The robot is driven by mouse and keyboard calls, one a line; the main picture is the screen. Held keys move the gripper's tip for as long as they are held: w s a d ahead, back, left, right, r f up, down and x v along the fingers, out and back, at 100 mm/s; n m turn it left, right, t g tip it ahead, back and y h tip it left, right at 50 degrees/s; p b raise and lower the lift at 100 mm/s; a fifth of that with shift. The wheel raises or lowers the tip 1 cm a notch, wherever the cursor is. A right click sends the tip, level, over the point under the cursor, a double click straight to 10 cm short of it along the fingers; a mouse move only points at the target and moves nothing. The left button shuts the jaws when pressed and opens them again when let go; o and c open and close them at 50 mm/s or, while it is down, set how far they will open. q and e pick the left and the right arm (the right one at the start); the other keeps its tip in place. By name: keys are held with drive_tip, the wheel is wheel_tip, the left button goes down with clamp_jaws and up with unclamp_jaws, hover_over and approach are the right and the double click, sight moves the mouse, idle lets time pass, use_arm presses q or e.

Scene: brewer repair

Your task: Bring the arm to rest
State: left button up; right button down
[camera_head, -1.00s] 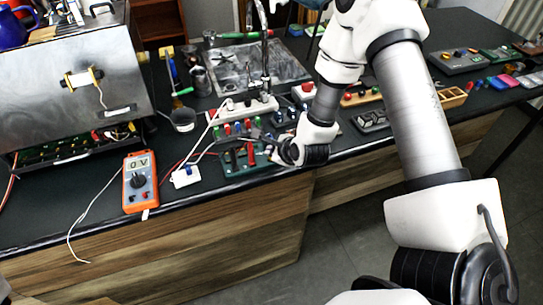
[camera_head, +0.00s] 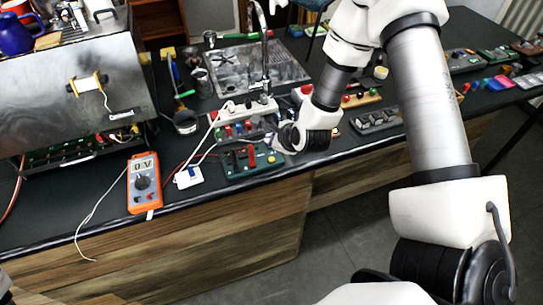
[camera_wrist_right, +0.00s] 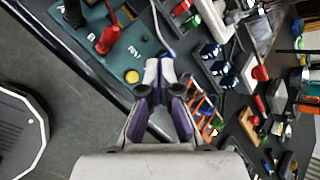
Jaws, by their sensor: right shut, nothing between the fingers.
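My right arm comes in from the right in the head view and reaches over the front part of the counter. My right gripper (camera_head: 283,140) is at the right end of a green terminal board (camera_head: 240,172), largely hidden behind its own wrist. In the right wrist view my right gripper (camera_wrist_right: 160,72) is shut and empty, its fingertips together beside the green board (camera_wrist_right: 128,50) with red and black posts and a yellow knob. I cannot tell whether the fingertips touch the board. My left gripper is not in view.
An orange multimeter (camera_head: 145,182) lies at the counter's front edge, with a small white switch box (camera_head: 188,177) to its right. A steel brewer (camera_head: 75,85) stands at the left. A white power strip (camera_head: 243,108) and a sink with a tap (camera_head: 265,50) lie behind the gripper.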

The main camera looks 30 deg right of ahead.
drive_tip(key=s+a+f+n+g+b, duration=0.4)
drive_tip(key=s+f+n+b, duration=0.1)
drive_tip(key=s+f+n, duration=0.8)
drive_tip(key=s+a+f+n+g+b, duration=0.4)
drive_tip(key=s+f+n, duration=0.8)
drive_tip(key=s+f, duration=0.1)
drive_tip(key=shift+s+f+n+g+y+b, duration=0.25)
drive_tip(key=shift+f+n+g+y+b, duration=0.05)
drive_tip(key=shift+n+g+b, duration=0.1)
